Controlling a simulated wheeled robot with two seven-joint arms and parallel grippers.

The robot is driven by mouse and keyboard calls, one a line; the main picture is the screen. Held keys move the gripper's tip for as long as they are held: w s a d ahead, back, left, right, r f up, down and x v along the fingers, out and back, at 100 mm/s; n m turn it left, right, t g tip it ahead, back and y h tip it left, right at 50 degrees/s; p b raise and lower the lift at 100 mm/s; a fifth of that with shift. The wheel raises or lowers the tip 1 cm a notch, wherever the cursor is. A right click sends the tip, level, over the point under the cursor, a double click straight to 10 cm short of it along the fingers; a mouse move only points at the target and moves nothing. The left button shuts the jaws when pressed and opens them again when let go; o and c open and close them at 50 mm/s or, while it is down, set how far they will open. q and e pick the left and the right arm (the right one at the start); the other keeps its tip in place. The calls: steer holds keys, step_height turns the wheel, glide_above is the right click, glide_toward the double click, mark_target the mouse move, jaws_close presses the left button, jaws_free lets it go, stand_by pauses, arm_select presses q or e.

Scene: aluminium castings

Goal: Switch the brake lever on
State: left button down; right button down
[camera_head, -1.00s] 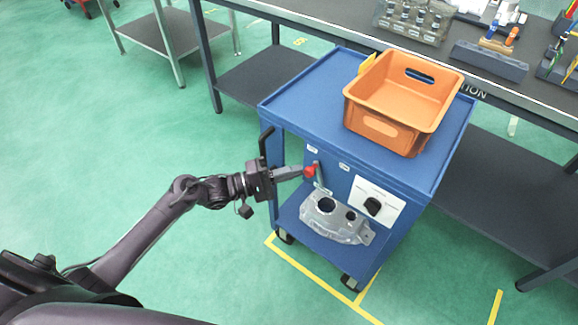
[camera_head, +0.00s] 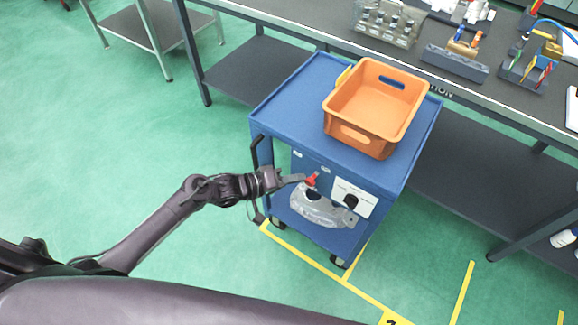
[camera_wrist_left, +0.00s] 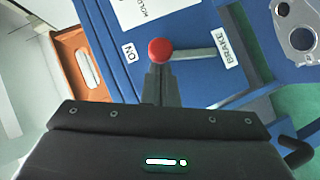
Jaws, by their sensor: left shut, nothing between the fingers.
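The brake lever has a round red knob (camera_head: 312,179) on a metal rod, on the front of the blue cart (camera_head: 272,118). In the left wrist view the knob (camera_wrist_left: 160,50) lies beside the "ON" label (camera_wrist_left: 130,52), and its rod (camera_wrist_left: 197,53) runs right toward the "BRAKE" label (camera_wrist_left: 228,47). My left gripper (camera_head: 301,178) is shut and empty, its tips right at the knob. In the left wrist view the closed fingertips (camera_wrist_left: 160,70) overlap the knob's lower edge; I cannot tell whether they touch. My right gripper is out of view.
An orange crate (camera_head: 350,133) stands on the cart top. A grey casting (camera_head: 318,207) sits on the lower shelf near a white panel with a black knob (camera_head: 351,201). A dark workbench (camera_head: 290,35) with fixtures runs behind. Green floor at left is open.

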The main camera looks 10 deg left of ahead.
arm_select(q)
steer(key=shift+s+d+m+y+p, duration=0.3)
steer(key=shift+d+p, duration=0.5)
steer(key=shift+p, duration=0.1)
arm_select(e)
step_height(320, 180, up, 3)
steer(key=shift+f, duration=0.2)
arm_select(q)
steer(key=shift+d, duration=0.1)
steer(key=shift+r, duration=0.1)
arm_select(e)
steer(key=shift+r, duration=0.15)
